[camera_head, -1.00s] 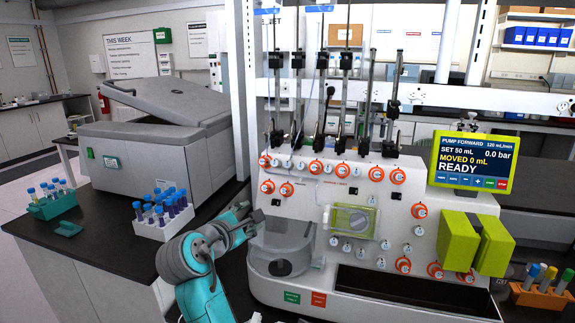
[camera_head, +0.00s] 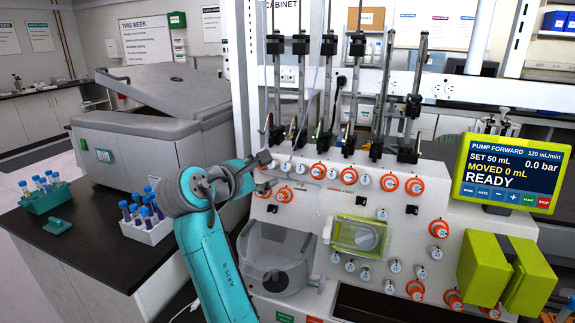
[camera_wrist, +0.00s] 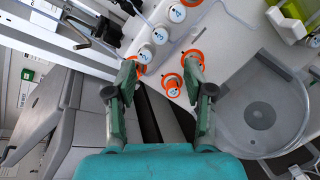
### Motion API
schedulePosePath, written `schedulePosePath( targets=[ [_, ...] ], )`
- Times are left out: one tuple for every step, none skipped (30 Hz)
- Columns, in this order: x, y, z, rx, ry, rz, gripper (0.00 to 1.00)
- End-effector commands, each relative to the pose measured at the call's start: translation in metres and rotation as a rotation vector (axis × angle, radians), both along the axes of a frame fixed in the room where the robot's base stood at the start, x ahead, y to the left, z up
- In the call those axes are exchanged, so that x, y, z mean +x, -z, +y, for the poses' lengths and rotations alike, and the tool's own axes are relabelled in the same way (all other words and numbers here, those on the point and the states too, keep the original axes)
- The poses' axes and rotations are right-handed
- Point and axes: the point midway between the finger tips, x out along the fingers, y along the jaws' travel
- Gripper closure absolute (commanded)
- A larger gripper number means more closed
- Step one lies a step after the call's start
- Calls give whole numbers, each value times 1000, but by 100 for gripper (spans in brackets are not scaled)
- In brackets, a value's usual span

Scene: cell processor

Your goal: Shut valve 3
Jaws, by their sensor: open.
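Valve 3 (camera_wrist: 160,34) appears to be the middle of three white round knobs in a row in the wrist view; its small label is hard to read. In the head view it appears as a white knob (camera_head: 285,166) in the top row of the machine's front panel. My gripper (camera_head: 267,173) is at the panel's upper left, below and left of this knob. In the wrist view my gripper (camera_wrist: 160,70) is open and empty, with its fingers spread. Valve 3 lies beyond the fingertips, apart from them.
Two orange-ringed knobs (camera_wrist: 172,84) sit between and near the fingers. Black clamp columns (camera_head: 276,90) rise above the panel. A clear round chamber (camera_head: 278,265) is below my gripper. A grey centrifuge (camera_head: 150,125) and a tube rack (camera_head: 148,232) stand left.

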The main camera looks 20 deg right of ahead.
Motion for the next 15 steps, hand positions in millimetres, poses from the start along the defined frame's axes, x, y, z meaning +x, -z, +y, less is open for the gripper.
schedulePosePath(
  targets=[
    [4,1,-5,-1,2,0,47],
    [6,2,-8,0,3,1,47],
    [10,4,-12,0,3,1,47],
    [14,6,-15,1,3,2,47],
    [18,7,-19,0,3,1,47],
    [23,9,-24,-1,2,1,47],
    [26,11,-28,-1,3,2,47],
    [30,12,-32,0,4,3,47],
    [35,14,-37,0,3,1,47],
    [39,15,-40,1,2,0,47],
    [42,17,-43,1,3,2,47],
    [47,18,-48,0,3,1,47],
    [50,19,-51,0,3,0,47],
    [53,21,-54,0,2,1,47],
    [56,22,-57,0,2,1,47]
  ],
)
